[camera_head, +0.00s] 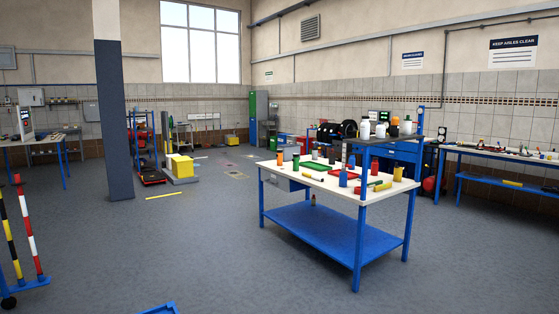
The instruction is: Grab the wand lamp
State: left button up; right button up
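I cannot single out the wand lamp for certain at this size. Several small items stand or lie on the white-topped workbench (290,177) with blue legs, right of the middle. Among them, a short yellow stick-like item (382,186) lies near the right front edge, and another thin yellowish item (313,177) lies near the front middle. Neither of my grippers shows in the head view.
A blue lower shelf (325,232) joins the bench legs. A grey-blue pillar (114,130) stands at left, with striped posts (28,230) nearer. Another bench (490,155) runs along the right wall. The floor (190,240) left of the workbench is clear.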

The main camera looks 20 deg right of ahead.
aim_at(304, 174)
jog(key=i+l+z, duration=0.2)
jog(key=l, duration=0.2)
jog(key=l+z, duration=0.2)
jog(key=l, duration=0.2)
jog(key=i+l+z, duration=0.4)
jog(key=i+l, duration=0.2)
jog(key=i+l+z, duration=0.15)
jog(key=i+l, duration=0.15)
jog(key=i, duration=0.3)
jog(key=i+l+z, duration=0.2)
jog(key=i, duration=0.35)
jog(key=i+u, duration=0.25)
jog(key=i, duration=0.7)
jog(key=i+l+u, duration=0.1)
jog(key=i+u, duration=0.15)
jog(key=i, duration=0.75)
jog(key=z, duration=0.35)
jog(key=i+j, duration=0.05)
